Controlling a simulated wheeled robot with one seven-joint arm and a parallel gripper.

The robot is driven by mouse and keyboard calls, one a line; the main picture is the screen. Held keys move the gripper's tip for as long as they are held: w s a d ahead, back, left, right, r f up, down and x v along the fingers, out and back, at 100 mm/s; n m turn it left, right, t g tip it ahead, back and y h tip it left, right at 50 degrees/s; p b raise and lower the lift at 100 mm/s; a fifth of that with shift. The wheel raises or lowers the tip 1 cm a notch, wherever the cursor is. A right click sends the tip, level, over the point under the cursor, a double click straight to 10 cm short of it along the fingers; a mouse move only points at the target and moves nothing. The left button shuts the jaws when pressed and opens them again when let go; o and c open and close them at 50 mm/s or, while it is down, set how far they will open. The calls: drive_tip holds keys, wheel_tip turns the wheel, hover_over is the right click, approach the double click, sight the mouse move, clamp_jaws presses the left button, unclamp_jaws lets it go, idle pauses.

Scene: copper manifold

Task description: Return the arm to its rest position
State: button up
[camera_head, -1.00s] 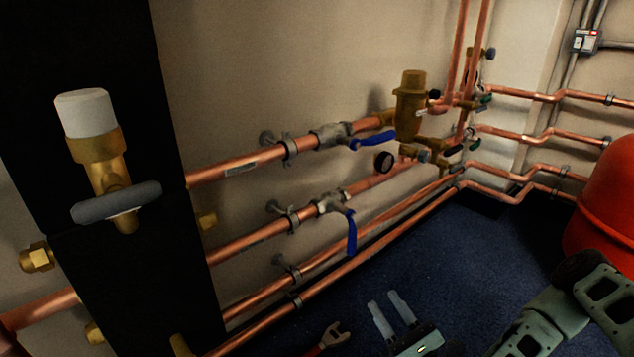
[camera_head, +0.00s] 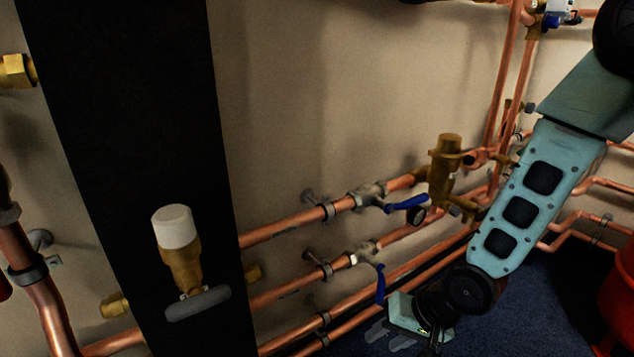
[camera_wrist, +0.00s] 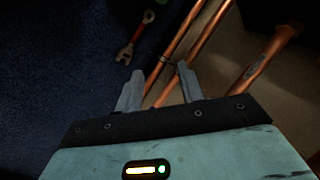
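My gripper (camera_head: 390,335) is low in the head view, over the blue floor in front of the pipes. My pale green arm comes down to it from the upper right. In the wrist view the two grey fingers of my gripper (camera_wrist: 158,88) stand apart with nothing between them, so it is open and empty. Copper pipes (camera_wrist: 188,48) pass beyond the fingertips in that view. I cannot tell the exact gap between the fingers and the pipes.
A red-handled wrench (camera_wrist: 129,48) lies on the floor near the pipes. Two blue-handled valves (camera_head: 406,203) sit on the pipe runs, with a brass fitting (camera_head: 444,170) to their right. A black panel (camera_head: 130,130) stands at left. A red vessel (camera_head: 622,300) is at the right edge.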

drive_tip(key=s+d+r+n+g+h+p, duration=0.1)
drive_tip(key=s+r+n+h+p, duration=0.25)
drive_tip(key=s+r, duration=0.65)
drive_tip(key=s+r+n+g+h+p, duration=0.1)
drive_tip(key=s+r+n+h+p, duration=0.15)
drive_tip(key=s+r+n, duration=0.75)
drive_tip(key=w+r+m+p, duration=0.1)
drive_tip(key=r+m+p, duration=0.1)
drive_tip(key=r+p, duration=1.7)
drive_tip(key=w+r+m+y+p, duration=0.1)
drive_tip(key=w+r+m+p, duration=0.1)
drive_tip(key=r+p, duration=1.7)
wheel_tip(320, 180, up, 4)
drive_tip(key=shift+d+f+m, duration=0.1)
drive_tip(key=shift+d+m, duration=0.05)
drive_tip(key=shift+m, duration=0.2)
drive_tip(key=shift+w+d, duration=0.1)
